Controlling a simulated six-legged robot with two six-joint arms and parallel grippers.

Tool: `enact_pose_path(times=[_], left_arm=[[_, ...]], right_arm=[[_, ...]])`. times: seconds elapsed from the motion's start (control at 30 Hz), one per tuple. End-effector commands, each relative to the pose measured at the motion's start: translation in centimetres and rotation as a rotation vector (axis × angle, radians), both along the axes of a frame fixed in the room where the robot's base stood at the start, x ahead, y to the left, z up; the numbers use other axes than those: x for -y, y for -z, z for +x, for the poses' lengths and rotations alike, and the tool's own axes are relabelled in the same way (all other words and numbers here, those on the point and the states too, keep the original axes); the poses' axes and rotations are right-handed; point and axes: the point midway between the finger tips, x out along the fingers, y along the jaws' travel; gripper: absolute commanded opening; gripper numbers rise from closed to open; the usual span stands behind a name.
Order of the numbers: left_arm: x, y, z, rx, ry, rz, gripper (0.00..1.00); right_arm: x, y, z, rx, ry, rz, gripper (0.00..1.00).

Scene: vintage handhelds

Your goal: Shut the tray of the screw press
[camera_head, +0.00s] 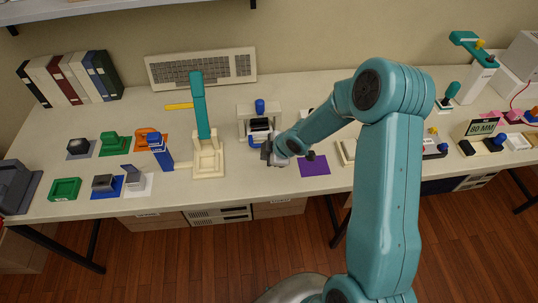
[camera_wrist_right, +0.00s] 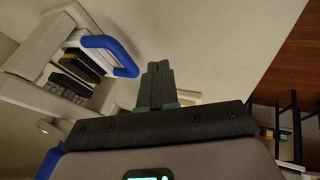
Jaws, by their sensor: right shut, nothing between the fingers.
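The screw press (camera_head: 244,113) is a cream frame with a blue knob (camera_head: 260,106) on top, standing mid-table in the head view. Its tray carries dark blocks and has a blue handle (camera_wrist_right: 108,48) at the front, which also shows in the head view just left of my gripper; the tray appears to stick out toward the table front. My right gripper (camera_wrist_right: 158,68) is shut and empty, with its fingertips beside the handle, apparently apart from it. In the head view the right gripper (camera_head: 268,152) partly hides the tray front. My left gripper is not in view.
A purple mat (camera_head: 314,165) lies to the right. Several coloured mats and handhelds lie at the left, and a keyboard (camera_head: 200,68) is behind. The table's front edge is close.

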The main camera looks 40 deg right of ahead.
Motion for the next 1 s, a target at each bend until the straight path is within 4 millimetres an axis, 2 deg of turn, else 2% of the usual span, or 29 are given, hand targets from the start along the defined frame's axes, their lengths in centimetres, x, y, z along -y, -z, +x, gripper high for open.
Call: enact_pose_path(times=[0.1,0.3,0.5,1.0], left_arm=[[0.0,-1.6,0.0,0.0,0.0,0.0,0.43],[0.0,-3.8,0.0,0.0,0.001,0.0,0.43],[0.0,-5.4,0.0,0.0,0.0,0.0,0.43],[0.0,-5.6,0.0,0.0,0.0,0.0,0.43]], right_arm=[[0.3,-2.4,-0.8,0.002,0.002,-0.002,0.0],[0.7,-5.7,-2.6,0.0,0.002,-0.002,0.0],[1.0,-8.0,-4.3,0.0,0.002,-0.001,0.0],[0.9,-8.4,-5.1,0.0,0.002,-0.001,0.0]])
